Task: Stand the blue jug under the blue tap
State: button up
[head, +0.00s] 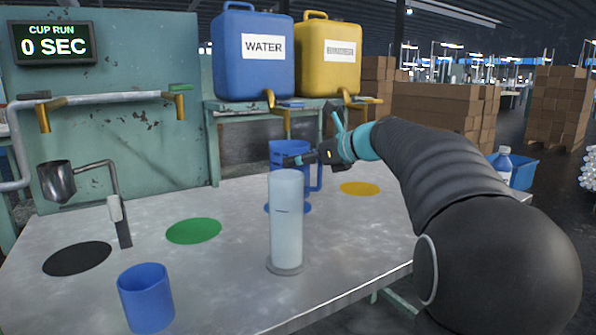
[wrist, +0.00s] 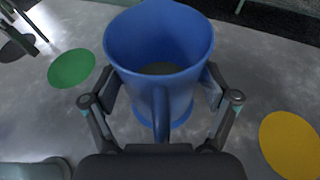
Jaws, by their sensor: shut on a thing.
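The blue jug (head: 289,147) is upright at the back of the table, partly hidden behind a tall clear cylinder in the head view. My gripper (head: 318,156) is shut on it. In the wrist view the jug (wrist: 158,42) sits between both fingers (wrist: 160,100), its handle toward my palm. The blue tap (head: 287,107) is on the shelf under the blue WATER tank (head: 254,52), above and close to the jug. A blue disc (head: 307,208) shows on the table below the jug. The cylinder hides the jug's base, so I cannot tell whether it touches the disc.
The clear cylinder (head: 286,222) stands in front of the jug. A blue cup (head: 146,298) is at front left. Green (head: 193,231), black (head: 77,258) and yellow (head: 360,188) discs mark the table. A yellow tank (head: 328,60) stands beside the blue one.

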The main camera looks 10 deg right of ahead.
aim_at(307, 169)
jog(key=shift+w+a, duration=0.4)
jog(key=shift+w, duration=0.05)
jog(key=shift+f+b, duration=0.4)
jog(key=shift+f, duration=1.35)
jog(key=shift+f, duration=0.15)
jog(key=o, duration=1.6)
jog(key=shift+c, duration=0.2)
jog(key=shift+r, duration=0.2)
jog(key=v, duration=1.2)
jog(key=shift+f, duration=0.1)
